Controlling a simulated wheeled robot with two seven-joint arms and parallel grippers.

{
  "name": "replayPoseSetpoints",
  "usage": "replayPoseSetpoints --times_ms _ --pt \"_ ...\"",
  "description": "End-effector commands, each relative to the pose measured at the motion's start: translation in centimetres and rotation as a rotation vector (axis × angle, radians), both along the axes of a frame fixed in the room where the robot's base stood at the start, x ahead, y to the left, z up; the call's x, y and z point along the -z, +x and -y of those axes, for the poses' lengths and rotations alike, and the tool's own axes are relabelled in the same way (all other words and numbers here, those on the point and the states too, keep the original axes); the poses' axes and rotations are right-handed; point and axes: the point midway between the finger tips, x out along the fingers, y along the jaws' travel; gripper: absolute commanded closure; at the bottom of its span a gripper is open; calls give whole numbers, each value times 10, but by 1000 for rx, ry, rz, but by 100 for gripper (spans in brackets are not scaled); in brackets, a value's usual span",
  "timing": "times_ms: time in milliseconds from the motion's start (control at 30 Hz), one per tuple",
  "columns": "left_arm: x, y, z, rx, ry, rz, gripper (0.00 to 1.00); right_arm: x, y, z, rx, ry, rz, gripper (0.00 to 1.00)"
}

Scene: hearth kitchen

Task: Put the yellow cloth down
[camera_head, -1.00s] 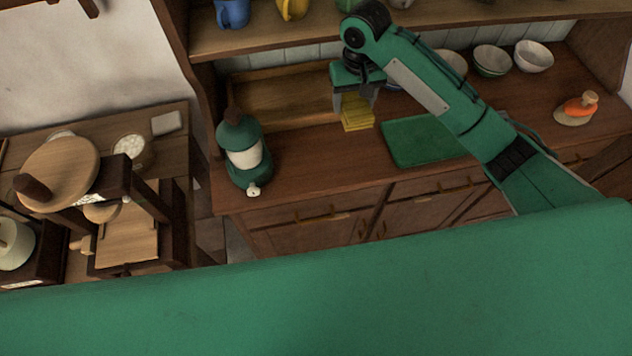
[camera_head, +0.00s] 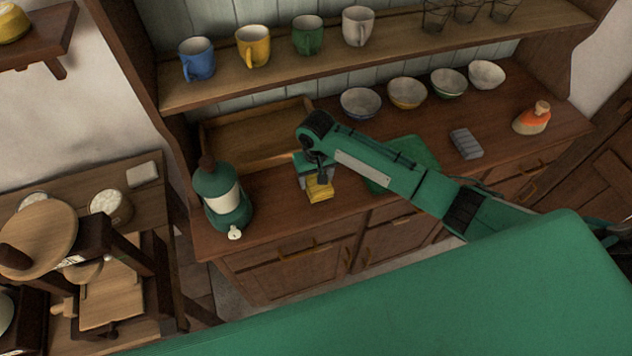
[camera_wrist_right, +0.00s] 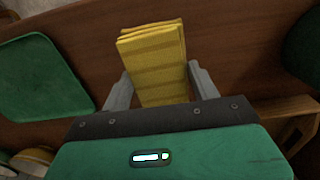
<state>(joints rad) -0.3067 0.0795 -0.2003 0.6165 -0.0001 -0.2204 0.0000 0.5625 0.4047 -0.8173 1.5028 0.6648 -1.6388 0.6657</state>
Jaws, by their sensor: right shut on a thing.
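The yellow cloth (camera_head: 319,189) is a folded, striped bundle between the fingers of my right gripper (camera_head: 316,180), over the front part of the wooden counter. It also shows in the right wrist view (camera_wrist_right: 155,65), with a grey finger at each side of it. My right gripper is shut on the cloth. I cannot tell whether the cloth's lower end touches the counter (camera_head: 275,215). My left gripper is not in view.
A green dispenser (camera_head: 222,200) stands left of the cloth. A wooden tray (camera_head: 258,135) lies behind it. A green mat (camera_head: 415,152) lies to the right, partly behind my arm.

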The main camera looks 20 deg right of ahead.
Motion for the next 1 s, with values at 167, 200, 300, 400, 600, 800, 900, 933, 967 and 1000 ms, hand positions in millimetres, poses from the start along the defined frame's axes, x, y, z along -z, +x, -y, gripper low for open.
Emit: replayPoseSetpoints --times_ms 167,200,300,400,600,800,900,933,967,1000 --pt "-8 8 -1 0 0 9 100 25 -1 0 -1 -1 -4 57" --pt "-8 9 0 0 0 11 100 29 -1 -1 -1 0 -3 57" --pt "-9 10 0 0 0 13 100 36 -1 0 -1 0 -1 57" --pt "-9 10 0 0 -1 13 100 36 0 0 -1 1 0 57" --pt "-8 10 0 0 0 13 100 38 -1 0 -1 1 -1 57" --pt "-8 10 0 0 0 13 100 39 0 0 -1 0 0 17" --pt "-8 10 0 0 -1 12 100 39 0 0 -1 0 0 17" --pt "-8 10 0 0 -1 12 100 39 0 0 -1 0 0 17" --pt "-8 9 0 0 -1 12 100 39 0 0 -1 0 0 17" --pt "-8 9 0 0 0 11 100 39 0 0 -1 0 0 17"
